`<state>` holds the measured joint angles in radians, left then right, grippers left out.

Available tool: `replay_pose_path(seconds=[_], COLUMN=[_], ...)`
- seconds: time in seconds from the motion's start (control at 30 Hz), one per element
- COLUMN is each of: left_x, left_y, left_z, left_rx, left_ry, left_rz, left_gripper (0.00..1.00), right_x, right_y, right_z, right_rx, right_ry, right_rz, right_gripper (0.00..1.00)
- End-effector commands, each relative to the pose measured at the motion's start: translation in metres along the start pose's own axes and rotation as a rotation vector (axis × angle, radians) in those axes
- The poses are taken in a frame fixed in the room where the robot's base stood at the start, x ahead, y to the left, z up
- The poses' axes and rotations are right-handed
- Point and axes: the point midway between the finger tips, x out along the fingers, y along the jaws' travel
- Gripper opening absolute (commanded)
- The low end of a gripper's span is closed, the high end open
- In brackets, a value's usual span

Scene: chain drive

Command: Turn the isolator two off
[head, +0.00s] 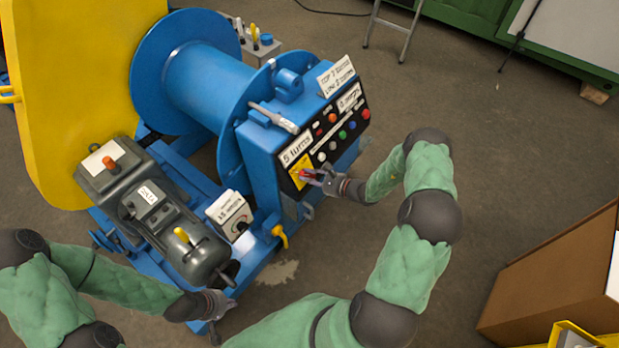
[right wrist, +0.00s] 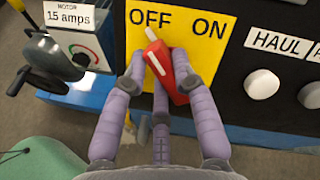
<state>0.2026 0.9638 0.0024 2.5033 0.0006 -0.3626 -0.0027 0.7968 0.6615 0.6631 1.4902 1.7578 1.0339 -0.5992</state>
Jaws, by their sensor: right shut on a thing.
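The isolator is a red rotary handle (right wrist: 170,72) with a white tip on a yellow plate (right wrist: 195,35) marked OFF and ON. In the right wrist view the handle leans up and left, its tip just below and right of the word OFF. My right gripper (right wrist: 160,88) is shut on the handle, a finger on each side. In the head view the right gripper (head: 314,178) is at the yellow plate (head: 299,171) on the blue control box (head: 262,160). My left gripper (head: 224,306) is open and empty at the lower left, below the grey motor (head: 155,205).
A "15 amps" card and dial (right wrist: 82,45) stand left of the plate, with a dark knobbed part (right wrist: 45,65). White knobs (right wrist: 262,84) are to its right. The blue drum (head: 205,80) and yellow guard (head: 65,90) are behind. A brown box (head: 555,275) is at right.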

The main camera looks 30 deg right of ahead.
Motion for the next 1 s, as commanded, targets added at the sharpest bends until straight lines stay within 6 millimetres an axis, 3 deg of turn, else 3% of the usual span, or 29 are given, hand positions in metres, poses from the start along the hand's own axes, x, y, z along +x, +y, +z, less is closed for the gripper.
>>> replay_pose_path(seconds=[0.3,0.8,0.83,0.9,1.0], left_x=[0.0042,0.0044,0.0044,0.0044,0.0044], left_y=[-0.0015,-0.0016,-0.0016,-0.0016,-0.0016], left_z=[-0.0002,-0.0002,-0.0002,-0.0002,-0.0002], left_rx=[0.000,0.000,0.000,0.000,0.000], left_ry=[0.000,0.000,0.000,0.000,0.000], left_rz=[0.000,0.000,0.000,0.000,0.000], left_gripper=[0.00,0.00,0.00,0.00,0.00], right_x=[0.0000,-0.0001,-0.0001,-0.0001,-0.0001], right_y=[0.0010,0.0012,0.0012,0.0012,0.0012], right_z=[-0.0008,-0.0007,-0.0007,-0.0008,-0.0007], right_rx=[-0.105,-0.122,-0.122,-0.122,-0.121], right_ry=[0.000,0.000,0.000,0.000,0.000], right_rz=[0.024,0.029,0.029,0.029,0.028], right_gripper=[0.00,0.00,0.30,0.50,0.52])
